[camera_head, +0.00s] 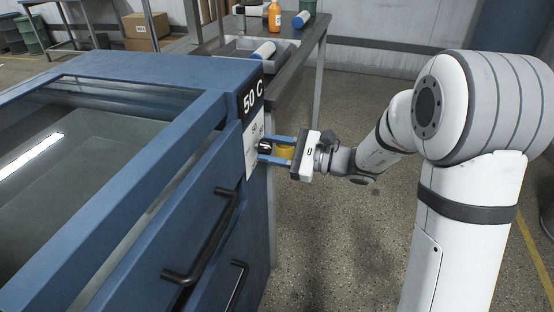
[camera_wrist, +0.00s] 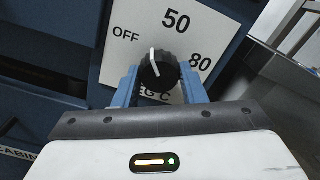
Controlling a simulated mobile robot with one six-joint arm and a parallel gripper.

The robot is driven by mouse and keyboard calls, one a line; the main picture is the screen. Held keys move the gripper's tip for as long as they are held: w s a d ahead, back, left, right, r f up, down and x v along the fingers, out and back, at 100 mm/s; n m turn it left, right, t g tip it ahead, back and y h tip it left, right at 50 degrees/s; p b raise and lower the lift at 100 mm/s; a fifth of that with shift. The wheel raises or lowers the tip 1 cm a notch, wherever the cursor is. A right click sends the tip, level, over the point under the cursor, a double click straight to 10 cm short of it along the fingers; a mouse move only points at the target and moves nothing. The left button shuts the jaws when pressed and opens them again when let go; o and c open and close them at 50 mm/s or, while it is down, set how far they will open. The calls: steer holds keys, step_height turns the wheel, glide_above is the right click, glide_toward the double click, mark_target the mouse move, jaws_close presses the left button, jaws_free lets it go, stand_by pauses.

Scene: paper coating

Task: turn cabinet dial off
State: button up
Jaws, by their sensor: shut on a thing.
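The cabinet dial (camera_wrist: 159,72) is a black knob with a white pointer line. It sits on a white label panel (camera_wrist: 118,66) marked OFF, 50 and 80. The pointer stands nearly upright in the wrist view, between OFF and 50. My gripper (camera_wrist: 158,88) has its two blue fingers on either side of the knob and is shut on it. In the head view my gripper (camera_head: 276,150) reaches the front of the blue cabinet (camera_head: 140,68) from the right. The dial (camera_head: 264,146) is partly hidden there by the fingers. A display (camera_head: 252,97) above reads 50 C.
Black drawer handles (camera_head: 205,245) stick out from the cabinet front below the dial. A metal table (camera_head: 312,40) with a tray, an orange bottle (camera_head: 274,17) and cylinders stands behind. The floor right of the cabinet is clear around my arm.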

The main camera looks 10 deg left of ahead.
steer(key=n+b, duration=0.4)
steer(key=shift+a, duration=0.15)
steer(key=shift+r+n+b, duration=0.15)
steer(key=shift+n+b, duration=0.85)
steer(key=shift+b, duration=0.2)
steer(key=shift+r, duration=0.15)
steer(key=o, duration=0.9)
steer(key=shift+o, duration=0.4)
steer(key=shift+f, duration=0.2)
steer(key=s+d+p, duration=0.1)
steer(key=d, duration=0.6)
steer(key=shift+d+p, duration=0.3)
steer(key=shift+p, duration=0.1)
